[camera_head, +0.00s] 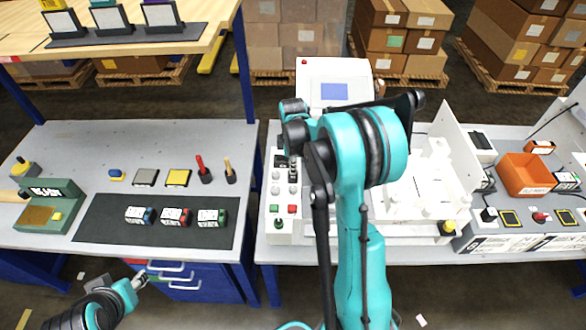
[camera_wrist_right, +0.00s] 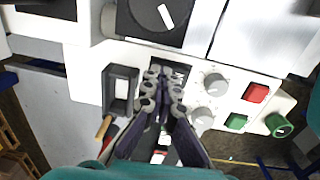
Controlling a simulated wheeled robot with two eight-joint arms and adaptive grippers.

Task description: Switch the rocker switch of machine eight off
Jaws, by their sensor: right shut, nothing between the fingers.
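The machine's white control panel (camera_head: 284,203) is in the middle of the head view, left of my right arm. In the wrist view, a black-framed switch with a pale rocker (camera_wrist_right: 121,90) sits on the panel, left of my right gripper (camera_wrist_right: 164,78). My right gripper is shut and empty, its fingertips close over the panel. They partly hide another dark fitting behind them; I cannot tell what it is or whether they touch it. My left gripper (camera_head: 138,284) is at the lower left of the head view, far from the panel; its jaws are too small to read.
A dark rotary switch (camera_wrist_right: 158,14), a grey knob (camera_wrist_right: 215,82), a red button (camera_wrist_right: 257,93) and a green button (camera_wrist_right: 236,121) are near the fingers. An orange bin (camera_head: 524,174) stands on the right table. A dark mat (camera_head: 160,238) with small devices lies on the left table.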

